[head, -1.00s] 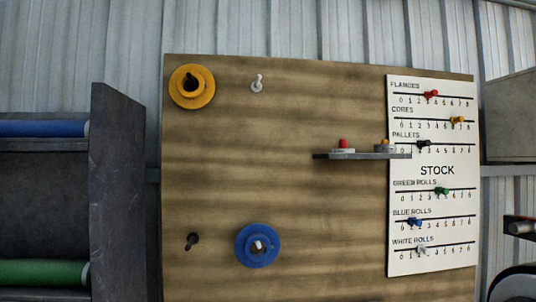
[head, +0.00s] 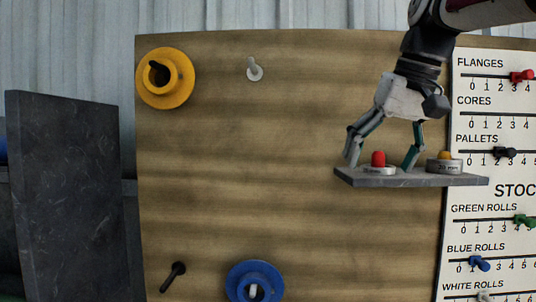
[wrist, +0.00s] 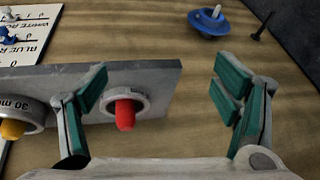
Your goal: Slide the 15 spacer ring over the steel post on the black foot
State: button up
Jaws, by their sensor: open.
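On a small dark shelf (head: 410,180) sit two rings. The low pale ring (head: 379,171) has a red knob in its middle; its label is too small to read. The other, taller grey ring (head: 446,168) has a yellow knob and reads 30 mm in the wrist view (wrist: 22,113). My gripper (head: 380,163) is open, with one finger on either side of the red-knobbed ring. In the wrist view that ring (wrist: 146,102) lies between the fingers, nearer the left one, with nothing gripped. I cannot make out a steel post on a black foot.
The wooden board (head: 290,130) carries a yellow flange (head: 180,90), a pale peg (head: 254,70), a black peg (head: 173,275) and a blue flange (head: 262,270). The STOCK chart (head: 500,170) is right of the shelf. A dark upright panel (head: 65,190) stands left. The board's middle is clear.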

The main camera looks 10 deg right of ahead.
jog(key=h+p, duration=0.1)
jog(key=p, duration=0.2)
send_near(381, 155)
notch_tip(381, 155, up, 2)
jog(key=r, duration=0.1)
jog(key=shift+n+g, duration=0.3)
jog(key=x, duration=0.8)
jog(key=shift+s+a+f, duration=0.1)
jog(key=shift+s+a, duration=0.05)
jog(key=shift+s, duration=0.15)
jog(key=p+x, duration=0.2)
jog(key=x, duration=0.2)
jog(key=shift+f, duration=0.35)
jog(key=shift+w+f, duration=0.25)
jog(key=shift+c, duration=0.4)
jog(key=shift+h, duration=0.3)
jog(key=c, duration=1.3)
